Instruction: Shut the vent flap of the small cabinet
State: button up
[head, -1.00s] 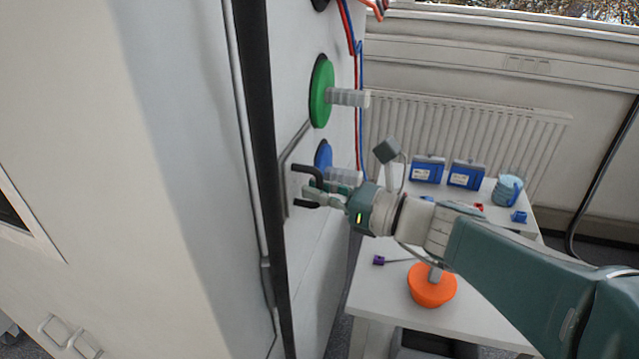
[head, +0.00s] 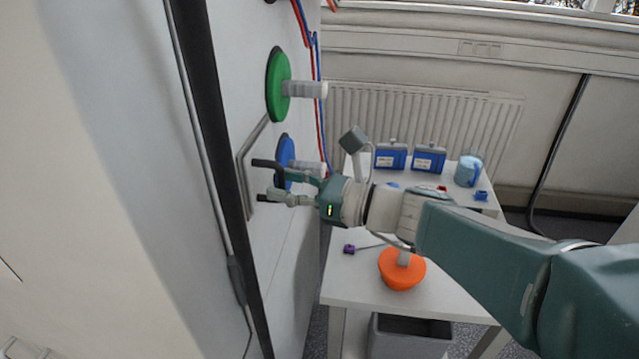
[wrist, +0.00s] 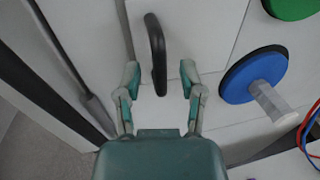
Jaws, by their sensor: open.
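A black bar handle (wrist: 157,55) stands on a white panel (wrist: 200,28) of the cabinet, which looks like the vent flap. In the head view the handle (head: 266,163) sticks out beside a bent grey metal edge (head: 242,175). Whether the flap stands ajar is hard to tell. My gripper (wrist: 160,72) is open, with one fingertip on each side of the handle's lower part. I see gaps between the fingers and the bar. In the head view my gripper (head: 281,184) is level with the handle and partly hides it.
A green disc (head: 279,85) and a blue disc (head: 286,160) with clear stubs stick out of the cabinet (head: 285,260) close to my gripper. Red and blue cables hang behind.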

jog(key=v, duration=1)
jog(key=shift+s+d, duration=0.2)
jog(key=shift+d, duration=0.05)
jog(key=shift+f, duration=0.1)
jog(key=s+f+n+g+h, duration=0.3)
jog(key=s+f+n+h, duration=0.5)
jog(key=f+n, duration=0.2)
jog(key=s+d+f+n+t+h, duration=0.1)
jog(key=d+n+t+h, duration=0.1)
jog(key=d+n+h, duration=0.7)
jog(key=d+n, duration=0.2)
jog(key=shift+s+f+n+t, duration=0.15)
jog(key=shift+s+n+t, duration=0.15)
jog(key=shift+n+t, duration=0.1)
